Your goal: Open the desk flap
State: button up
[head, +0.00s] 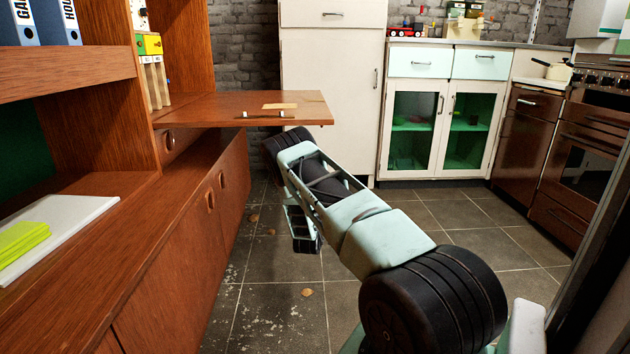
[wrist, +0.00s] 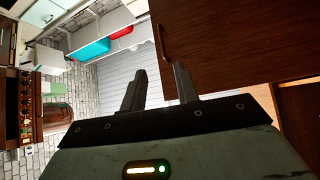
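The desk flap (head: 225,107) of the teak wall unit is folded down and lies about level, sticking out into the room in the head view. A small metal fitting (head: 265,115) and a pale flat piece (head: 280,106) show on its upper face. In the wrist view a dark brown panel (wrist: 235,40), which appears to be the flap, fills the upper right, with a brown handle (wrist: 163,43) at its left edge. My gripper (wrist: 158,84) has its two fingers apart with nothing between them.
The wall unit's lower cabinets (head: 180,260) run along the left, with a white board (head: 60,230) on top. A tall white cupboard (head: 330,100) and a glass-door cabinet (head: 435,125) stand behind. The tiled floor (head: 460,214) is open; an oven (head: 590,160) is at right.

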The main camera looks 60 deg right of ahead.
jog(key=shift+s+a+f, duration=0.1)
jog(key=shift+a+f, duration=0.1)
dwell(0.6)
